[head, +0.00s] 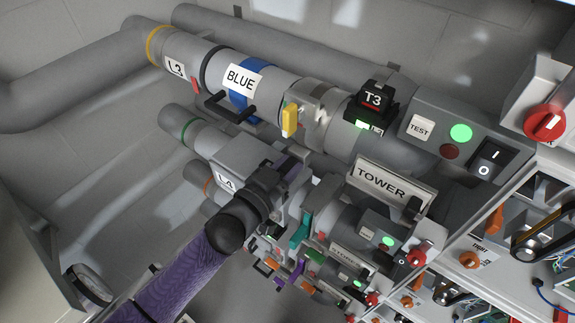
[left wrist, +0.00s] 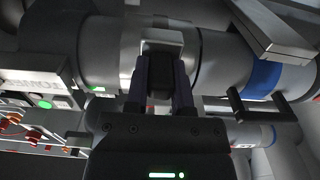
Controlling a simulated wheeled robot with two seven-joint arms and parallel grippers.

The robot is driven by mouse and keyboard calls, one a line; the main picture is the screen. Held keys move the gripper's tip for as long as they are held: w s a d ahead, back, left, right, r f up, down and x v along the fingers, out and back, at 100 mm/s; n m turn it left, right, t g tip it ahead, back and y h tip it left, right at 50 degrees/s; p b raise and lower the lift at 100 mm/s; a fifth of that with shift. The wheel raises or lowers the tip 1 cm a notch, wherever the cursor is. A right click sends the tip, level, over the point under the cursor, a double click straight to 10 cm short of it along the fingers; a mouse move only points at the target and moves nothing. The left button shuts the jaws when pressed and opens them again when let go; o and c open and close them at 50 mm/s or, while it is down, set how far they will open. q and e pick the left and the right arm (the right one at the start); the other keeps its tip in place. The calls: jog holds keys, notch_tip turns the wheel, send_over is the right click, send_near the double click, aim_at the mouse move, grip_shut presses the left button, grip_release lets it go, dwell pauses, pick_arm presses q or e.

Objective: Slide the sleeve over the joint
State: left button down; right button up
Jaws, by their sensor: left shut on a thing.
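In the head view my left gripper (head: 290,175) reaches the second pipe row beside the TOWER sign (head: 382,184). It is shut at a grey bracketed collar, apparently the sleeve, largely hidden by the gripper. In the left wrist view the purple fingers of my left gripper (left wrist: 160,88) close on a dark grip block (left wrist: 160,72) in front of a pale bracket (left wrist: 158,34) on the grey pipe. Whether the collar covers the joint cannot be told. My right gripper is not in view.
The upper pipe carries a BLUE label (head: 240,79), a yellow lever (head: 290,120) and a T3 block (head: 371,103). A teal lever (head: 300,232) sits close beside my left gripper. Control boxes and a red knob (head: 544,123) stand to the right. A U-shaped handle (left wrist: 240,105) is near the gripper.

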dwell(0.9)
pick_arm(q)
jog(key=w+a, duration=0.1)
jog(key=a, duration=0.1)
jog(key=w+a, duration=0.2)
jog(key=shift+a, duration=0.1)
jog(key=c, duration=0.9)
grip_release()
jog(key=shift+c, duration=0.2)
jog(key=o, duration=0.5)
jog(key=shift+w+a, duration=0.15)
jog(key=shift+a, duration=0.1)
jog(key=shift+c, duration=0.2)
jog(key=shift+d, duration=0.1)
jog(key=v, duration=1)
jog(key=shift+b, duration=0.4)
